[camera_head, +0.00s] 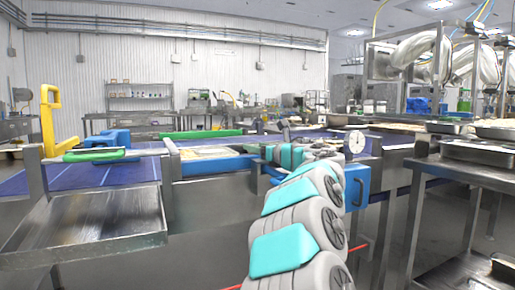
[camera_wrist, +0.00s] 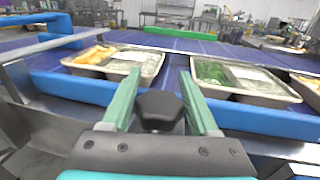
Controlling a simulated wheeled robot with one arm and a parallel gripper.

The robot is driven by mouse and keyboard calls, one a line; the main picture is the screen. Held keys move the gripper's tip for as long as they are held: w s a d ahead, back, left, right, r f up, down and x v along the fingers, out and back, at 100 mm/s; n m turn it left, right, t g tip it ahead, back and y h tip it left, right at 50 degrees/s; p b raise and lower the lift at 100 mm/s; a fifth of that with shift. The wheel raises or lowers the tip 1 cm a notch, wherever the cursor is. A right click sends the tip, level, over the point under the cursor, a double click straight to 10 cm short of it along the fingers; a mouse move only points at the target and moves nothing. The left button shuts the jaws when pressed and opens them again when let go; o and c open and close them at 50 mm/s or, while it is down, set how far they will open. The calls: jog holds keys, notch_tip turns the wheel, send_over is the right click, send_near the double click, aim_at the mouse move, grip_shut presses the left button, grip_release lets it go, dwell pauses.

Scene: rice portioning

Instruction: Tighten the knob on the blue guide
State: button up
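The blue guide (camera_wrist: 85,88) runs along the near edge of the conveyor in the wrist view and continues to the right of my gripper. Part of this blue guide (camera_head: 212,166) also shows in the head view, left of my arm. A black, lobed knob (camera_wrist: 160,108) shows in the wrist view, low between the two green fingers. My gripper (camera_wrist: 160,74) is open, its fingers on either side of the knob. The gaps beside the knob look small; I cannot tell whether a finger touches it. In the head view my arm hides the knob.
A food tray (camera_wrist: 116,72) lies on the blue conveyor (camera_wrist: 180,42) left of my gripper, and another tray (camera_wrist: 240,98) lies to the right. A steel tray table (camera_head: 85,222) stands at the left. A steel bench (camera_head: 470,165) with pans stands at the right.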

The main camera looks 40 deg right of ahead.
jog(key=c, duration=0.9)
